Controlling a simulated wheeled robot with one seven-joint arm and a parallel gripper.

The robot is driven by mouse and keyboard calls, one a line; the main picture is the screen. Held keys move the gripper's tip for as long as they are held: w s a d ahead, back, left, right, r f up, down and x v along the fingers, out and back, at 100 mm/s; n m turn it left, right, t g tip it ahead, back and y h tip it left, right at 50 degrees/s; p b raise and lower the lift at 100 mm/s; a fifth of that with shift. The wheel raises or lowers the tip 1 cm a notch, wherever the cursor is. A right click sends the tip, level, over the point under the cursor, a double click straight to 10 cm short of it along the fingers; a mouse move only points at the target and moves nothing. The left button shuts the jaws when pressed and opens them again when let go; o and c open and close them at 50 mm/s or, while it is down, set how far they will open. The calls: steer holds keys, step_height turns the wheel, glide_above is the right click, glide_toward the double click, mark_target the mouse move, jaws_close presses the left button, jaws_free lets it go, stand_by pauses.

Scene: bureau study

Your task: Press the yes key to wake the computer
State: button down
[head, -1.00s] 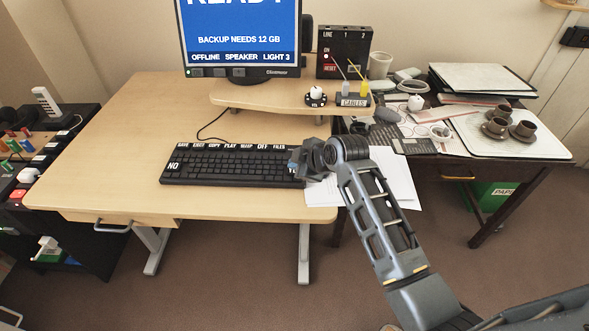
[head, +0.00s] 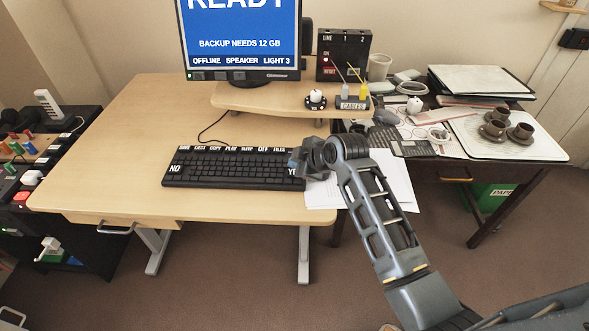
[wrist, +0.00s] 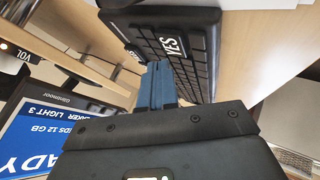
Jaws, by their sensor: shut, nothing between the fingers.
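The black keyboard (head: 225,168) lies on the light wooden desk, with a row of labelled keys along its back edge and a NO key at its left end. The yes key (wrist: 174,46), dark with white YES lettering, is at the keyboard's right end; in the head view it is partly hidden by my gripper (head: 300,160). In the wrist view my gripper's blue fingers (wrist: 160,82) are shut and empty, with their tips close to the yes key. I cannot tell whether they touch it. The monitor (head: 240,40) is lit and reads READY.
A raised shelf (head: 270,101) stands behind the keyboard, with a knob and a CABLES holder on it. White paper sheets (head: 375,185) lie under my arm at the desk's right. A cluttered dark side table with cups stands farther right. The desk's left part is clear.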

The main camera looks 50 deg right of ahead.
step_height(320, 180, up, 5)
steer(key=p, duration=0.4)
steer(key=shift+p, duration=0.3)
stand_by(0.8)
steer(key=shift+s+a+f, duration=0.1)
steer(key=shift+m+t, duration=0.4)
steer(key=shift+m, duration=0.5)
steer(key=s+a+f, duration=0.1)
steer(key=s+a, duration=0.1)
steer(key=s+a+f, duration=0.1)
steer(key=s+a, duration=0.1)
steer(key=s+a+f, duration=0.1)
steer(key=s+a, duration=0.1)
steer(key=a, duration=0.1)
steer(key=shift+s+f, duration=0.15)
steer(key=shift+s, duration=0.05)
steer(key=s+a+m+t, duration=0.1)
steer(key=s+a+m, duration=0.1)
steer(key=s+a, duration=0.75)
steer(key=s+a+r+m+t, duration=0.1)
steer(key=s+a+r+t, duration=0.1)
steer(key=s+r, duration=0.6)
steer(key=s+a+r+m+t+y, duration=0.1)
steer(key=s+a+r+m+t, duration=0.1)
steer(key=s+r, duration=0.7)
steer(key=s+a, duration=0.1)
steer(key=s, duration=0.2)
steer(key=shift+s+a+r+y, duration=0.15)
steer(key=shift+a+r+y, duration=0.15)
steer(key=shift+a, duration=0.1)
